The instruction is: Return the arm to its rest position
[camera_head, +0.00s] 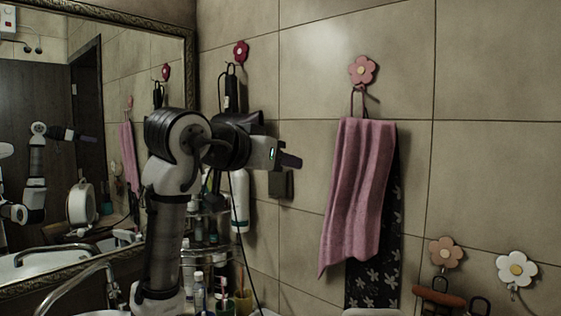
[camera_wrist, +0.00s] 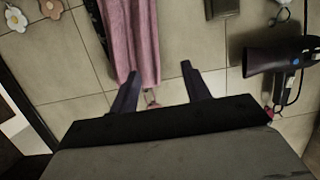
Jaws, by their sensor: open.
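My arm stands upright in front of the tiled wall in the head view, bent at the elbow, and my gripper (camera_head: 290,160) points right toward the wall. In the wrist view my gripper (camera_wrist: 158,85) shows two dark fingers spread apart with nothing between them. A pink towel (camera_head: 358,195) hangs from a pink flower hook (camera_head: 362,70) to the right of my gripper, apart from it. The towel also shows in the wrist view (camera_wrist: 135,40), beyond the left finger.
A hair dryer (camera_wrist: 275,57) hangs on the wall in the wrist view. A shelf with bottles (camera_head: 205,255) stands behind my arm. A framed mirror (camera_head: 100,130) is on the left. A faucet (camera_head: 65,285) is at lower left. A dark patterned cloth (camera_head: 385,245) hangs behind the towel.

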